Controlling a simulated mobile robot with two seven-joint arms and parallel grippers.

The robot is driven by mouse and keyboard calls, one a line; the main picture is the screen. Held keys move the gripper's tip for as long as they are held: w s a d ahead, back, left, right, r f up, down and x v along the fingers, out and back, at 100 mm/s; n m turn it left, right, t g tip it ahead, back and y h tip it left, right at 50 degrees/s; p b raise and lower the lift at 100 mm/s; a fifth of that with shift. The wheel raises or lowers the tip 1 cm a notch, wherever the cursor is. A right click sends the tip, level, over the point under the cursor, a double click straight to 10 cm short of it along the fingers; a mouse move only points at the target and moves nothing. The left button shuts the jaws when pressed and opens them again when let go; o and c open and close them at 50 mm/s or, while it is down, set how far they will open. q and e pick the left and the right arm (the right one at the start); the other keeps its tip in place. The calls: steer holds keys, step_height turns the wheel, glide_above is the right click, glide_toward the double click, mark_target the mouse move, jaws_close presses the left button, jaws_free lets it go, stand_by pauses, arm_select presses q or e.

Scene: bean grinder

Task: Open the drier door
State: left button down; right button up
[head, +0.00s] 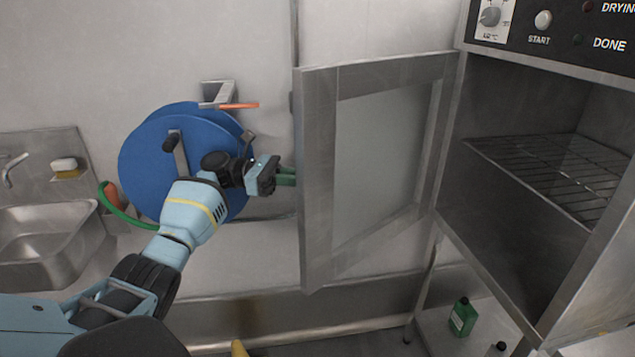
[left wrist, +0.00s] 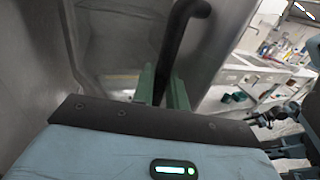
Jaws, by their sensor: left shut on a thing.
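The drier door (head: 318,180) stands swung wide open to the left of the drier (head: 525,150), a metal frame around a pale glass pane. The drier's inside with its wire rack (head: 550,165) is in plain view. My left gripper (head: 287,176) is at the door's outer left side in the head view. In the left wrist view its green fingers (left wrist: 162,90) are shut on the dark bar handle (left wrist: 180,45) of the door. The handle is hidden behind the door edge in the head view. My right gripper is not clearly seen.
A blue hose reel (head: 150,165) on the wall is right behind my left arm. A metal sink (head: 45,240) with a soap holder is at the left. A green bottle (head: 463,317) stands below the drier. A control panel (head: 560,25) tops the drier.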

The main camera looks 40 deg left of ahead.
arm_select(q)
steer(key=shift+w+a, duration=0.25)
steer(key=shift+a, duration=0.35)
arm_select(e)
steer(key=shift+w+a+r, duration=0.1)
steer(key=shift+w+a, duration=0.1)
steer(key=shift+w, duration=0.15)
arm_select(q)
steer(key=c, duration=1.5)
jaws_free()
arm_select(e)
steer(key=shift+s, duration=0.25)
steer(key=shift+s, duration=0.15)
